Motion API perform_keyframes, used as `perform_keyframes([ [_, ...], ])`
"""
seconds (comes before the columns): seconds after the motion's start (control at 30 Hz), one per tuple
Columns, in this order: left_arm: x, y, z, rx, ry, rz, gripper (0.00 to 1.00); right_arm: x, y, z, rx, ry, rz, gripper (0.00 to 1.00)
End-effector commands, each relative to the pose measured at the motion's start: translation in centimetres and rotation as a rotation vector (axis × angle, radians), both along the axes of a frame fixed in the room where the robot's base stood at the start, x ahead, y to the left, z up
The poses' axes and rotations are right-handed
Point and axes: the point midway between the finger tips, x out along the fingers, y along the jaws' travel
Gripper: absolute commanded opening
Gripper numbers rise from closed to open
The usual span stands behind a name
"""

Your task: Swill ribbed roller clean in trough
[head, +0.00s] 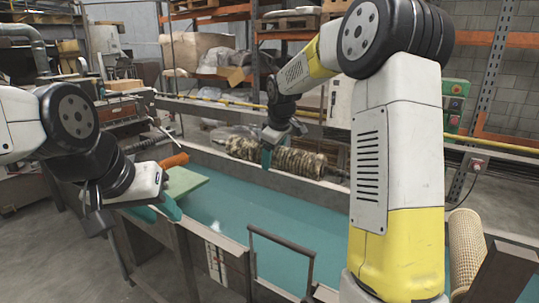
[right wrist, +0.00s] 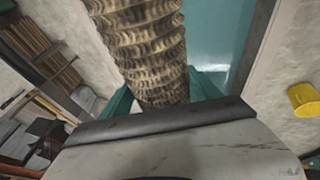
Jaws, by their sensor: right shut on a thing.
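The ribbed roller (head: 300,162) is brownish, patchy and lies roughly level over the far side of the trough (head: 230,262), which holds teal liquid. My right gripper (head: 268,155) is shut on the roller towards its left part. In the right wrist view the ribbed roller (right wrist: 142,45) runs between the teal fingers of my right gripper (right wrist: 160,95). Dark patches show between its ribs. Whether its underside touches the liquid is hidden. My left gripper (head: 157,210) is open and empty at the trough's near left edge.
A pale green board (head: 183,182) and an orange-handled tool (head: 174,160) lie at the trough's left end. A dark rail frame (head: 280,237) stands at the near wall. A woven mesh tube (head: 465,245) stands at right. A yellow cup-like object (right wrist: 303,99) shows in the wrist view.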

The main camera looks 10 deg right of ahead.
Motion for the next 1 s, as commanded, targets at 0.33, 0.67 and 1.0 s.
perform_keyframes([
  [0.33,0.0,0.0,0.0,0.0,0.0,0.0,0.36,0.0,-0.1,-3.3,0.0,0.0,-0.003,0.0],
  [0.67,0.0,0.0,0.0,0.0,0.0,0.0,0.36,0.0,-0.1,-6.9,0.001,0.0,-0.005,0.0],
  [1.0,0.0,0.0,0.0,0.0,0.0,0.0,0.36,0.0,-0.1,-10.6,0.001,0.001,-0.005,0.0],
])
